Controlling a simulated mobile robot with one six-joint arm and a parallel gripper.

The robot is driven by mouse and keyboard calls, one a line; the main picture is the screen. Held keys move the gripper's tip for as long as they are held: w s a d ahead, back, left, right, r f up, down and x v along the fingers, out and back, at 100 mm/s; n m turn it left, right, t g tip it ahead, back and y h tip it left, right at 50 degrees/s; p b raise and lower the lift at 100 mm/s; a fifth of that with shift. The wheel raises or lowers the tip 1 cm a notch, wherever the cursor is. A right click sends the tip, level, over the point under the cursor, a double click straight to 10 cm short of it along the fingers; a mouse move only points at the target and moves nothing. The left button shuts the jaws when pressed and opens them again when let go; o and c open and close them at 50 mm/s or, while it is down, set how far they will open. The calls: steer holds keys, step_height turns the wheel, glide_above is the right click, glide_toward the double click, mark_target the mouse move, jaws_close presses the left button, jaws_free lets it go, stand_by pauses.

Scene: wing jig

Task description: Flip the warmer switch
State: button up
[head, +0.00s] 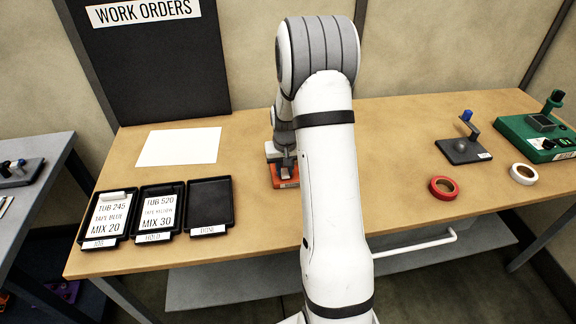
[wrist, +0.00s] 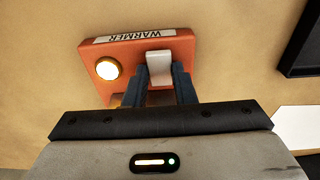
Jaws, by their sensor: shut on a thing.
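The warmer (wrist: 128,65) is an orange box with a label reading WARMER, upside down in the wrist view. A round lamp (wrist: 107,68) on it glows yellow-white. Its pale switch lever (wrist: 160,59) sits right of the lamp. My gripper (wrist: 166,75) has its two dark fingers at either side of the lever's lower part, shut on it. The exact contact is partly hidden by the fingers. In the head view my arm covers much of the warmer, and a strip of its orange front (head: 285,182) shows below my gripper.
A white sheet (head: 180,147) and three black trays labelled JOB, HOLD and DONE (head: 210,215) lie to the left. Red tape (head: 443,188), white tape (head: 523,174), a dark stand (head: 463,150) and a green device (head: 540,137) are at the right. The bench between is clear.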

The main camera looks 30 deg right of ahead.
mark_target(285, 174)
steer(key=o, duration=1)
steer(key=r, duration=0.2)
steer(key=r+b, duration=0.1)
steer(key=r, duration=0.4)
steer(key=shift+s+a+r, duration=0.1)
steer(key=shift+s+r, duration=0.25)
